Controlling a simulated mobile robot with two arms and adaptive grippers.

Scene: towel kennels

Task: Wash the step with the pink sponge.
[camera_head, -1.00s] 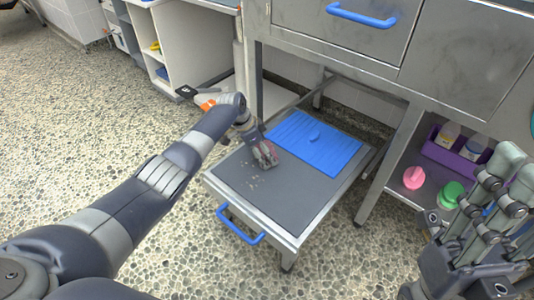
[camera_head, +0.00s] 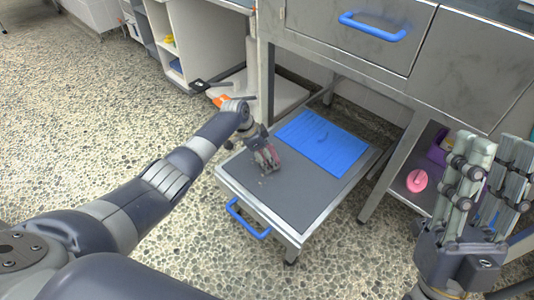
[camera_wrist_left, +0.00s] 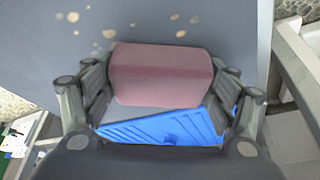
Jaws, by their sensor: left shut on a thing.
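My left gripper (camera_head: 266,160) is shut on the pink sponge (camera_wrist_left: 162,75), low over the dark grey top of the pull-out step (camera_head: 297,200). The wrist view shows the sponge between both fingers; whether it touches the step is unclear. Several pale dirt spots (camera_wrist_left: 180,33) lie on the step beside the sponge. In the head view the gripper mostly hides the sponge, and a few faint spots show near it. My right gripper (camera_head: 488,180) is raised at the right edge, open and empty, away from the step.
A blue ribbed mat (camera_head: 322,142) covers the back of the step. The step has a blue front handle (camera_head: 247,219). A steel cabinet (camera_head: 375,60) overhangs behind it. A pink round object (camera_head: 417,181) sits on a low shelf at the right. Pebbled floor is clear at the left.

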